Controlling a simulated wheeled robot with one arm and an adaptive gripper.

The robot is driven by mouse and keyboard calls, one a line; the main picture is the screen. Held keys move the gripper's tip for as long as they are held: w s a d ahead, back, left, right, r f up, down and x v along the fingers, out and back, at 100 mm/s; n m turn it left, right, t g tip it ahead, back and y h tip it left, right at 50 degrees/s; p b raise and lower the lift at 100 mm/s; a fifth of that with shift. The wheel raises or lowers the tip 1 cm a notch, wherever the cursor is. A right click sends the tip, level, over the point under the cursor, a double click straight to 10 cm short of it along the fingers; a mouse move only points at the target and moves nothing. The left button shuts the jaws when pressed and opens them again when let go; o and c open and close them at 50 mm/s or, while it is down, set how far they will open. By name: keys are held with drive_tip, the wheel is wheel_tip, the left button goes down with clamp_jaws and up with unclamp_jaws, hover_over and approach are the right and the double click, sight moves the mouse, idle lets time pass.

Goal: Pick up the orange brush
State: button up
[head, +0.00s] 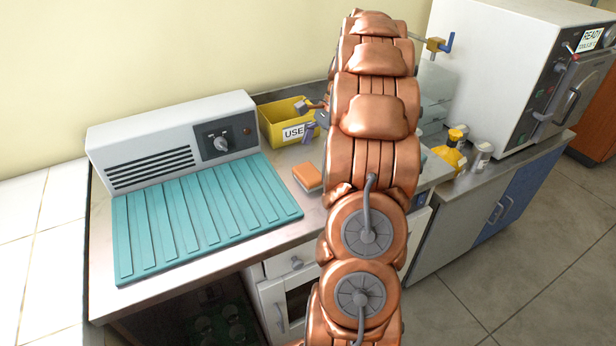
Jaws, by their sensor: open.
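A small orange block with a pale lower layer (308,177) lies on the bench top, just left of my copper-coloured arm. It may be the orange brush, but I cannot tell it from a sponge at this size. A yellow bin labelled "USE..." (268,128) stands behind it, and the rest of its label is hidden. Tools with grey parts and a bit of orange (304,107) show at the bin's right side, partly behind my arm. My arm rises through the middle of the head view. My gripper is not visible, so its place relative to the orange block cannot be seen.
A teal ridged mat (205,217) lies left of the orange block, before a grey-white unit with a knob (172,138). Yellow-and-grey items (452,158) stand right of my arm, near a large white incubator-like cabinet (495,65). A brass-and-blue tap (437,45) is behind. Open floor lies at front right.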

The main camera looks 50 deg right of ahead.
sight(309, 172)
drive_tip(key=shift+p+x, duration=0.8)
drive_tip(key=shift+x, duration=2.65)
drive_tip(key=c, duration=0.8)
